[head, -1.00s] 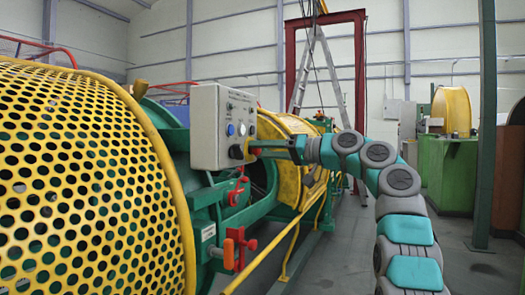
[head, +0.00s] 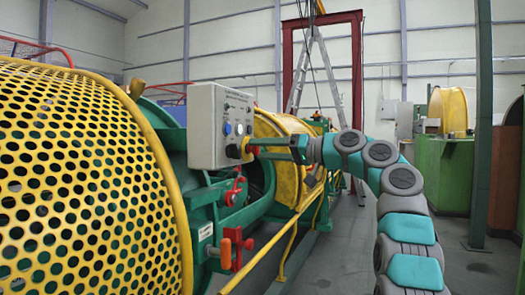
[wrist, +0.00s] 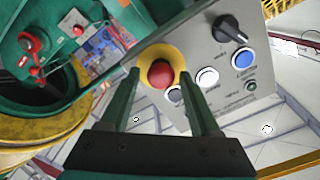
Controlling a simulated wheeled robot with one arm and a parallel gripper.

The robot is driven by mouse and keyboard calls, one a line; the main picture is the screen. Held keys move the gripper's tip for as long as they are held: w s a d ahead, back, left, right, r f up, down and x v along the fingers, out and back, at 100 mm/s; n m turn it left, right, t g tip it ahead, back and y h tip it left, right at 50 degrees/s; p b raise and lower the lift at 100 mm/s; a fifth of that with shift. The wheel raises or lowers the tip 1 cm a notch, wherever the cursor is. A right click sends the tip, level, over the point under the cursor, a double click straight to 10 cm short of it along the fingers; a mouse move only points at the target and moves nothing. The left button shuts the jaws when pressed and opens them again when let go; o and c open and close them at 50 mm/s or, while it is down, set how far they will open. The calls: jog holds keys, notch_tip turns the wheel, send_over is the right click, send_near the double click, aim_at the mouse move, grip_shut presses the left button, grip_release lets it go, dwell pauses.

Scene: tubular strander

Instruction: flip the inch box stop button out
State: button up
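The inch box is a grey control box (head: 206,125) on the strander's green frame, and its panel (wrist: 215,50) also shows in the wrist view. In the head view my gripper (head: 252,149) reaches the box from the right.
The panel also carries a black selector knob (wrist: 230,28), a blue button (wrist: 243,58) and a white button (wrist: 207,77). A yellow perforated guard (head: 85,175) fills the left. Red handles (head: 237,250) sit below the box.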

jog(key=shift+o, duration=0.6)
jog(key=shift+d, duration=0.1)
jog(key=b+v, duration=0.1)
jog(key=v, duration=0.6)
jog(key=shift+s+d, duration=0.15)
jog(key=shift+d, duration=0.1)
jog(key=shift+r, duration=0.15)
